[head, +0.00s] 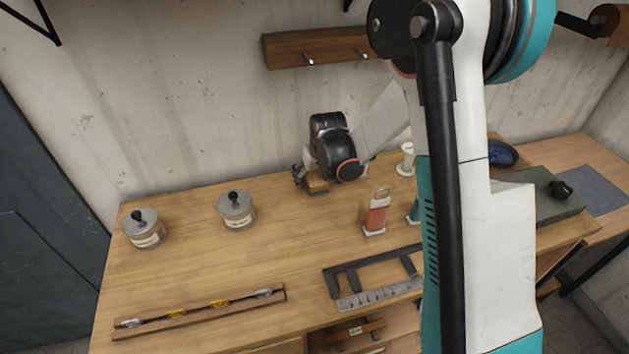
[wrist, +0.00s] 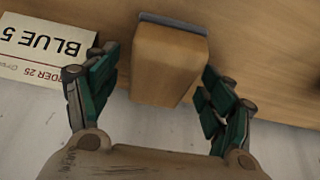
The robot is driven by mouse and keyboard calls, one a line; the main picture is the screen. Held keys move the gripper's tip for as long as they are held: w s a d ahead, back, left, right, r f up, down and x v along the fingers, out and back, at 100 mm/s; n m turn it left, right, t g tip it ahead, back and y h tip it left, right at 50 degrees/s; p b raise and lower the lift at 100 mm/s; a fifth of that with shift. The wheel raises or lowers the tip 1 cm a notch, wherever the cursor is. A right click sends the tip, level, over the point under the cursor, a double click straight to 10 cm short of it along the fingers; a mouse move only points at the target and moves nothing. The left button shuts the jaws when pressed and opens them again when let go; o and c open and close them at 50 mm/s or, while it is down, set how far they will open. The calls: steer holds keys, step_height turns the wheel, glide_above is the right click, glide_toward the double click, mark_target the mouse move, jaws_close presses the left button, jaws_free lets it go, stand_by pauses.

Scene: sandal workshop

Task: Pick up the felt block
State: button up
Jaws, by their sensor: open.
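The felt block (wrist: 168,62) is a tan wooden block with a grey layer along its far edge. In the wrist view it lies between the two green-padded fingers of my gripper (wrist: 160,68), with a gap on either side. The fingers are open and I see no contact. In the head view the block (head: 318,185) is small, at the back of the wooden table near the wall. My gripper (head: 305,180) is right at it, partly hidden by my own arm.
A printed card (wrist: 45,55) reading "BLUE 5" lies left of the block. Two lidded jars (head: 145,228) (head: 236,210) stand to the left. An orange tool (head: 376,215), a dark frame (head: 345,275) and a rack (head: 200,312) are nearer. The table's middle-left is clear.

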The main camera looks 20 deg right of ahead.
steer(key=shift+f+b, duration=0.3)
steer(key=shift+b, duration=0.05)
stand_by(0.4)
steer(key=c, duration=1.2)
